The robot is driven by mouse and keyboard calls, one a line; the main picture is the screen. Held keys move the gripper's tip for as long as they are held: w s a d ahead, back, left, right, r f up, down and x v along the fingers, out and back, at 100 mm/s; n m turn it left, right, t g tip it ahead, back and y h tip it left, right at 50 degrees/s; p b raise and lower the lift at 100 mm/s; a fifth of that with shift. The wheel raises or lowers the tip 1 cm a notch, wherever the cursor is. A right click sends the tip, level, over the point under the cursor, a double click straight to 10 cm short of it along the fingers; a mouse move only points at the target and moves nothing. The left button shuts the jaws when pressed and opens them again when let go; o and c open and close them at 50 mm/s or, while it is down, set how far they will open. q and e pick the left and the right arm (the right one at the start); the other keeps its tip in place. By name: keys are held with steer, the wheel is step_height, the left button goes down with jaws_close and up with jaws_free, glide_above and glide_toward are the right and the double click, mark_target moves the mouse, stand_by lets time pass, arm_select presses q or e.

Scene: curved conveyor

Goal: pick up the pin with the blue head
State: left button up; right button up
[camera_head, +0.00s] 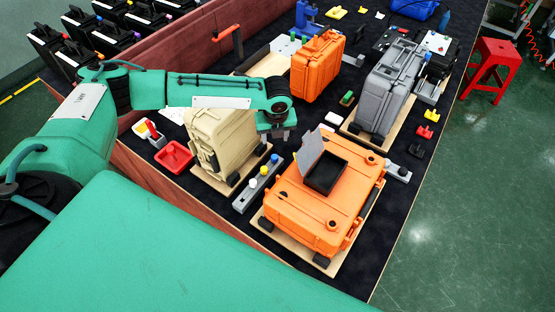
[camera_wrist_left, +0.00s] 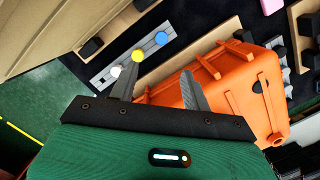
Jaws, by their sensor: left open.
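The pin with the blue head (camera_head: 274,158) stands at the far end of a grey rail (camera_head: 241,205) on the dark conveyor. A yellow-headed pin (camera_head: 264,170) and a white-headed pin (camera_head: 252,184) stand in the same rail. My left gripper (camera_head: 279,138) is above and beyond the rail, near the blue end, with its fingertips partly hidden. In the left wrist view the gripper (camera_wrist_left: 160,70) is open and empty. There, the blue head (camera_wrist_left: 162,38) lies beyond the fingertips, apart from them. The white head (camera_wrist_left: 116,71) shows beside the left finger.
A beige case (camera_head: 222,135) stands left of the rail, and an orange case (camera_head: 290,208) with a black tray (camera_head: 325,174) lies right of it. Another orange case (camera_head: 317,66) and a grey case (camera_head: 385,90) stand farther back. A red tray (camera_head: 175,157) sits at left.

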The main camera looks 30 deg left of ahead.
arm_select(q)
steer(key=p, duration=0.2)
glide_above(274, 157)
steer(key=s, duration=0.1)
steer(key=f, duration=0.8)
steer(key=shift+d+f, duration=0.15)
steer(key=shift+d, duration=0.25)
steer(key=shift+w+a+f+p, duration=0.1)
steer(key=shift+f+p, duration=0.35)
steer(key=shift+f, duration=0.2)
steer(key=f, duration=0.1)
steer(key=f+p, duration=0.1)
steer(key=f, duration=0.1)
steer(key=shift+w+a, duration=0.1)
steer(key=shift+w, duration=0.3)
steer(key=shift+a+f, duration=0.1)
steer(key=shift+f, duration=0.35)
steer(key=shift+c, duration=0.5)
jaws_close()
